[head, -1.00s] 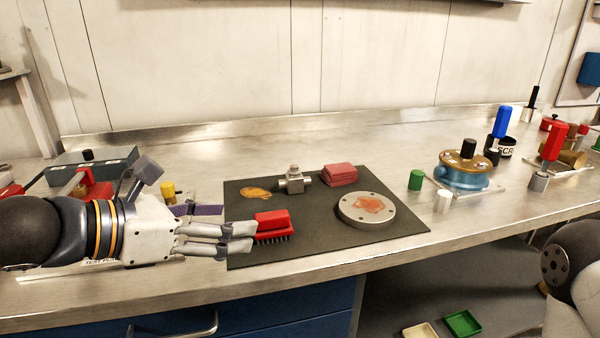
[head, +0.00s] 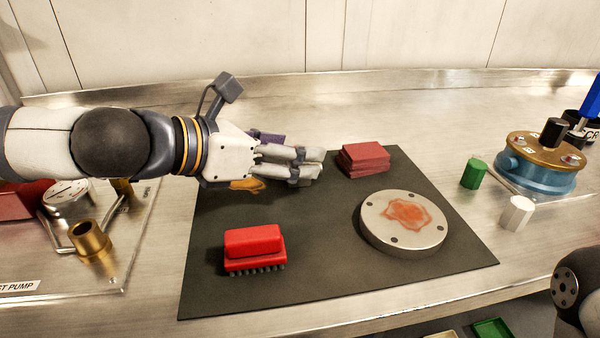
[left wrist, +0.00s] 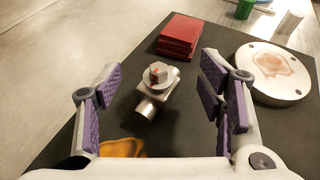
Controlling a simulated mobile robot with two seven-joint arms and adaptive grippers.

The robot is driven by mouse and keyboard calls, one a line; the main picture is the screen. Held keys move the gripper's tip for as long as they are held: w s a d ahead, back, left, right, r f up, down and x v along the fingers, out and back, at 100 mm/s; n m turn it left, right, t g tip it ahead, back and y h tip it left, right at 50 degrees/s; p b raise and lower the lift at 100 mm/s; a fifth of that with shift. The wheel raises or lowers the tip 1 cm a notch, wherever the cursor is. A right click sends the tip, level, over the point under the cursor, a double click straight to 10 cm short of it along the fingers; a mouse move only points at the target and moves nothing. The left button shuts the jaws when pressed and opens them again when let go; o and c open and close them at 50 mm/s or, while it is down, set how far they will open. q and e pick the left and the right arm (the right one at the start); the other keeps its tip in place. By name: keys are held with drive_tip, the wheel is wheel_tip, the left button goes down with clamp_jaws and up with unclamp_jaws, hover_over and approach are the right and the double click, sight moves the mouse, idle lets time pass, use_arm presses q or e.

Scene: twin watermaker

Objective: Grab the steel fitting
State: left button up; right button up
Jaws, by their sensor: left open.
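The steel fitting (left wrist: 156,92) lies on the dark mat (head: 330,265). In the left wrist view it is a small silvery piece with a reddish mark on top, between and beyond my open fingers. My left gripper (head: 318,165) is open and empty, reaching over the back of the mat in the head view. Its purple-padded fingers also show in the left wrist view (left wrist: 160,85), one on each side of the fitting and apart from it. In the head view the gripper hides the fitting. My right gripper is out of view.
Red pads (head: 364,159) are stacked just beyond the fingertips. A round steel flange (head: 370,232) with an orange stain lies to the right. A red brush (head: 253,248) lies at the front left. An orange patch (left wrist: 122,147) is near the palm. Green (head: 474,173) and white (head: 516,213) pieces stand right.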

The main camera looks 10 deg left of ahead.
use_arm(q)
drive_tip(key=shift+w+d+f, duration=0.5)
drive_tip(key=shift+w+f, duration=0.1)
drive_tip(key=shift+w+d, duration=0.2)
drive_tip(key=shift+w, duration=0.1)
drive_tip(key=shift+r, duration=0.2)
clamp_jaws()
